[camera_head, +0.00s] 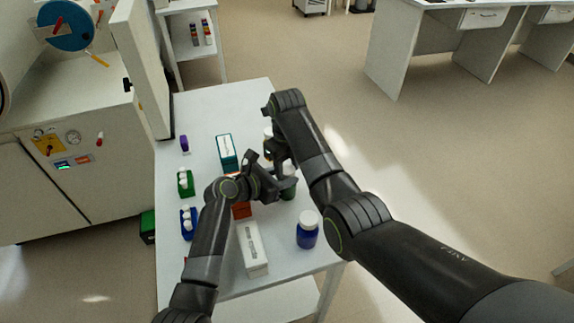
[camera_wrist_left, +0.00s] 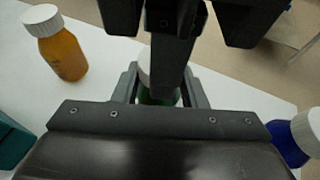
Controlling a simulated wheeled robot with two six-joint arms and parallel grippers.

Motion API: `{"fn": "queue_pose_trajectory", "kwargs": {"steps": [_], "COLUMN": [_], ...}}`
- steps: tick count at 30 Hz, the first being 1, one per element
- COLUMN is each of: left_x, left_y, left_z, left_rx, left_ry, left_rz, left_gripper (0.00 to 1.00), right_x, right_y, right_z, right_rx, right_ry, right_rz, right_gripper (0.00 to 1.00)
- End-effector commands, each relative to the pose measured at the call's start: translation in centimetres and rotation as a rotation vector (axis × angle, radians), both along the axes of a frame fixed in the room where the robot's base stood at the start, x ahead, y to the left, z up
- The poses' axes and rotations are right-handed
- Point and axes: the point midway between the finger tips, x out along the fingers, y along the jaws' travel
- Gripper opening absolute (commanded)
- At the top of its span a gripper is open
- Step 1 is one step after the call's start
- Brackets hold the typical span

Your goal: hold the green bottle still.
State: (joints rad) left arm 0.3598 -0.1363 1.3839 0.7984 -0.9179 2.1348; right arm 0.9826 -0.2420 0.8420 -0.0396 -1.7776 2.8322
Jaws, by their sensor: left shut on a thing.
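The green bottle (camera_head: 289,187) stands on the white table, mostly covered by my two grippers in the head view. In the left wrist view its green body (camera_wrist_left: 158,96) sits between my left fingers, and part of its white cap (camera_wrist_left: 144,66) shows. My left gripper (camera_head: 279,183) is shut on the green bottle from the left. My right gripper (camera_head: 277,158) is just above the bottle, coming down from behind it. Its dark parts cross in front of the cap in the left wrist view. Whether it touches the cap or how far its jaws are apart is hidden.
An amber bottle (camera_wrist_left: 62,52) stands behind, and a blue bottle (camera_head: 307,232) stands near the table's front right. A white box (camera_head: 252,250), an orange box (camera_head: 241,210) and a teal box (camera_head: 227,152) lie nearby. Green (camera_head: 186,186) and blue (camera_head: 188,226) racks stand left. The table's far end is clear.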

Motion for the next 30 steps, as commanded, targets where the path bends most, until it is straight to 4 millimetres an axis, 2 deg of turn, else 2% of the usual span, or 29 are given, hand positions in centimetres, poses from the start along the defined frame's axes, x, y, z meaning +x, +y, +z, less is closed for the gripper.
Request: {"fn": "queue_pose_trajectory", "kwargs": {"steps": [1,3,8,16,25,26,30], "left_x": [-0.29,-0.29,-0.29,-0.29,-0.27,-0.27,-0.27], "left_y": [0.18,0.18,0.18,0.18,0.18,0.18,0.18], "left_z": [-0.87,-0.87,-0.87,-0.87,-0.87,-0.87,-0.87], "left_rx": [0.009,0.009,0.009,0.009,0.009,0.009,0.010], "left_ry": [0.016,0.016,0.015,0.015,0.015,0.015,0.015], "left_rz": [-0.002,-0.002,-0.001,-0.001,-0.001,-0.001,-0.001], "left_gripper": [0.00,0.00,0.00,0.00,0.00,0.00,0.00], "right_x": [-0.06,-0.07,-0.09,-0.11,-0.15,-0.15,-0.11], "right_y": [0.09,0.10,0.12,0.17,0.21,0.22,0.17], "right_z": [-0.06,-0.06,-0.05,-0.03,-0.02,-0.02,-0.03], "right_rx": [0.001,0.002,0.001,0.002,0.002,0.002,0.002], "right_ry": [0.002,0.003,0.003,0.004,0.005,0.005,0.004], "right_rz": [0.001,0.001,0.047,0.281,0.299,0.299,0.297], "right_gripper": [0.19,0.11,0.11,0.11,0.11,0.41,0.59]}}
